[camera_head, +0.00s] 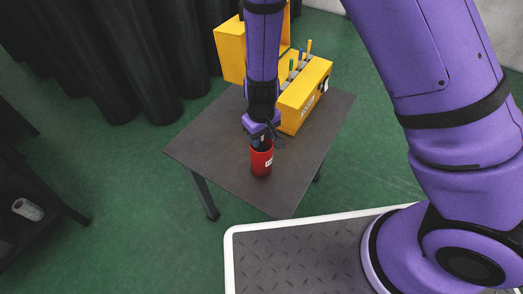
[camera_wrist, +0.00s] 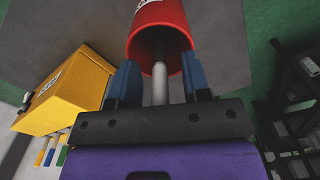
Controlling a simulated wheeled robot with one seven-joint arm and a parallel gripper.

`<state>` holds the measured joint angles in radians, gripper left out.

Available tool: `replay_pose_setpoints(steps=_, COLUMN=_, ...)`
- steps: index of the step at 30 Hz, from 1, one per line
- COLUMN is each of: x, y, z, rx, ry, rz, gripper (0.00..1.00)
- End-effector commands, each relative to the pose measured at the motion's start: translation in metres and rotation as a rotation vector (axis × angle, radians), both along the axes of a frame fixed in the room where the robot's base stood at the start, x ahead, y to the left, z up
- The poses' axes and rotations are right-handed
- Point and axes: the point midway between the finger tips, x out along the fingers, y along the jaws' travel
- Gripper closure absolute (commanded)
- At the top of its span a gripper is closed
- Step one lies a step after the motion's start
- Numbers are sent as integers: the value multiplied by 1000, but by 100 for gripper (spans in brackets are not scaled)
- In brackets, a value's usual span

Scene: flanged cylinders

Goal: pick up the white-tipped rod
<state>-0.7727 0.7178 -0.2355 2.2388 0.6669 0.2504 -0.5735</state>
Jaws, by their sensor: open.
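The white-tipped rod (camera_wrist: 160,84) stands in the red cup (camera_wrist: 158,22), with its white end showing in the wrist view between my two blue fingers. The rest of the rod is hidden inside the cup. The red cup also shows in the head view (camera_head: 261,162), upright on the table. My gripper (camera_wrist: 159,66) is open, with one finger on each side of the rod and a gap on both sides. In the head view my gripper (camera_head: 263,137) is just above the cup's rim, and the rod cannot be made out there.
A dark table (camera_head: 218,147) carries the cup. A yellow case (camera_head: 303,97) with several coloured-handled tools stands behind it to the right, and shows at the left in the wrist view (camera_wrist: 70,92). A dark shelf (camera_head: 50,205) is at far left. The table's left side is clear.

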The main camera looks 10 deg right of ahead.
Motion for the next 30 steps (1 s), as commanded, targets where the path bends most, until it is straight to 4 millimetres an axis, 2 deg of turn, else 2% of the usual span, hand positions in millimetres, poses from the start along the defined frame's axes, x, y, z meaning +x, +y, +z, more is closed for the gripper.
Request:
replay_pose_setpoints(steps=1, x=0, y=0, z=0, rx=0, ry=0, rz=0, gripper=61)
replay_pose_setpoints(steps=6, x=0, y=0, z=0, rx=0, ry=0, rz=0, gripper=100)
replay_pose_setpoints(steps=20, x=0, y=0, z=6, rx=1, ry=0, rz=0, gripper=100)
replay_pose_setpoints(steps=26, x=0, y=1, z=29, rx=2, ry=-2, rz=1, gripper=100)
replay_pose_setpoints(steps=30, x=0, y=1, z=55, rx=3, ry=-3, rz=2, gripper=100)
